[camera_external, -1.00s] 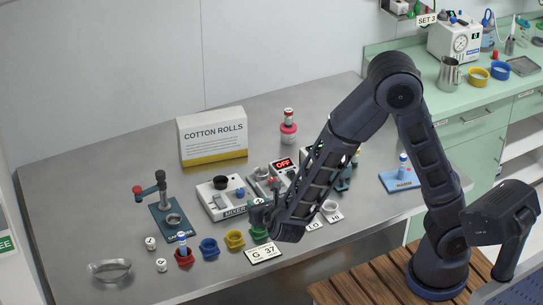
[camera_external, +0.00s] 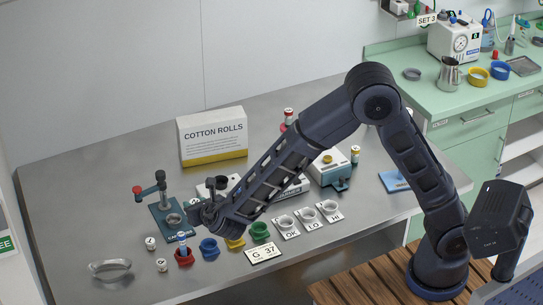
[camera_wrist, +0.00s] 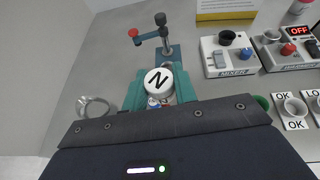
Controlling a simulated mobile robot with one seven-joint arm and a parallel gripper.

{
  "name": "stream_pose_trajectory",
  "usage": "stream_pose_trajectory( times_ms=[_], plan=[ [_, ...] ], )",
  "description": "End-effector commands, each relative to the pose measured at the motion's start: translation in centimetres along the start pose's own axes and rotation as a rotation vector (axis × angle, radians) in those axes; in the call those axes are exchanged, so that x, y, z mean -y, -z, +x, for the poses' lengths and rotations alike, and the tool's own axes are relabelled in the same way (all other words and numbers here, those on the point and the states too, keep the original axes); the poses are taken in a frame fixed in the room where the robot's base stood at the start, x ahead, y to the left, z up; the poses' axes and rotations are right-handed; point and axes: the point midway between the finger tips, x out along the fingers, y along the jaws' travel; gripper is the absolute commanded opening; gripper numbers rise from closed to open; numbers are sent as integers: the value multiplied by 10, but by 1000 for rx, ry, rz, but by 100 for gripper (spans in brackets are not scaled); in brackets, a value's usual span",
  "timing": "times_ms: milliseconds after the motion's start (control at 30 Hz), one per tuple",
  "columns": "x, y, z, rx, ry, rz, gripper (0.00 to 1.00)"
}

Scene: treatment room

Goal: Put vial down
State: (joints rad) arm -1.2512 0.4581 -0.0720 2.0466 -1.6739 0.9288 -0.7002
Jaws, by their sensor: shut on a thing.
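My gripper (camera_external: 200,214) is over the left part of the steel table, beside the capper stand and behind the red and blue cups. In the wrist view the teal fingers of my gripper (camera_wrist: 154,90) are shut around a vial with a white cap marked N (camera_wrist: 158,82). The vial's body is mostly hidden below its cap. In the external view I cannot make this vial out. Another vial (camera_external: 182,240) with a blue band stands in the red cup (camera_external: 184,257).
The capper (camera_external: 160,205) stands just left of my gripper. Blue (camera_external: 209,249), yellow (camera_external: 235,243) and green (camera_external: 259,231) cups line the front. The mixer (camera_wrist: 229,54) is to the right.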

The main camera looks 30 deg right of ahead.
Motion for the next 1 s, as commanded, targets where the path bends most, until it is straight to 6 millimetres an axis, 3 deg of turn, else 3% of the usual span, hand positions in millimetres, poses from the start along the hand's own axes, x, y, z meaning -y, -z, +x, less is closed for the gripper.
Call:
stream_pose_trajectory(
  times_ms=[33,300,500,600,767,1000],
  plan=[
    [-23,-3,6,0,-21,-7,6],
    [-137,-24,27,3,-141,-60,6],
    [-206,-36,36,14,-221,-96,6],
    [-229,-41,38,20,-248,-108,6],
    [-246,-42,40,25,-270,-119,6],
    [-247,-4,57,24,-271,-124,6]
  ],
)
